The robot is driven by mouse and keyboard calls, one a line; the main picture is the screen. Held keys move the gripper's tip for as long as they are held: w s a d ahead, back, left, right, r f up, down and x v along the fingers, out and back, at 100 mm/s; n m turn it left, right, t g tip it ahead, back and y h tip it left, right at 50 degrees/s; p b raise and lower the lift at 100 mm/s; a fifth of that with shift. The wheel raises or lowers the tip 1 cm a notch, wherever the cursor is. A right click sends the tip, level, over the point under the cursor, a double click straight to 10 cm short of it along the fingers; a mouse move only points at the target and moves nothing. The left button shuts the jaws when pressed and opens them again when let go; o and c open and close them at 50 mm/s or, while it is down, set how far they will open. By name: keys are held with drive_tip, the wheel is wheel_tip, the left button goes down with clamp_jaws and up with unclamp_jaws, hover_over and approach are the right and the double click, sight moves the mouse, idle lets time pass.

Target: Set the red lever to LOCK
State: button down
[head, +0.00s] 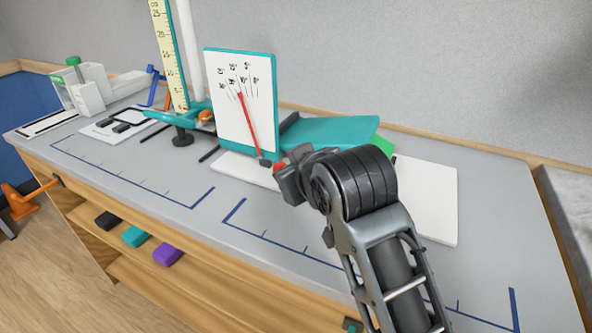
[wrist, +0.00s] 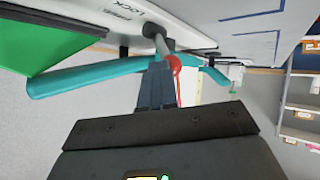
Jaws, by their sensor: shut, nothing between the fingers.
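The red lever shows in the wrist view as a grey shaft rising from a dark round pivot, with a red part (wrist: 175,64) right at my fingertips. In the head view a small red tip (head: 279,166) shows beside my gripper (head: 284,178); the rest is hidden there. My gripper (wrist: 157,70) is shut and empty, its fingers touching or just beside the lever; I cannot tell which. The word LOCK (wrist: 132,11) is printed on the white base plate (wrist: 185,35) near the pivot. A second label beside it is too small to read.
A white scale panel (head: 228,112) with a long red pointer (head: 249,122) stands upright just left of my gripper. A teal sloped plate (head: 330,133) lies behind it. A ruler column (head: 171,60) stands further left. The front bench top (head: 270,222) is clear.

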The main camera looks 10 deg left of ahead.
drive_tip(key=shift+s+a+f+n+t+b, duration=0.15)
drive_tip(key=shift+s+f+n+t+b, duration=0.2)
drive_tip(key=shift+t+b, duration=0.25)
idle(0.9)
idle(0.3)
drive_tip(key=shift+s+a+r+p, duration=0.15)
drive_tip(key=shift+s+a+p, duration=0.15)
drive_tip(key=shift+s+p, duration=0.35)
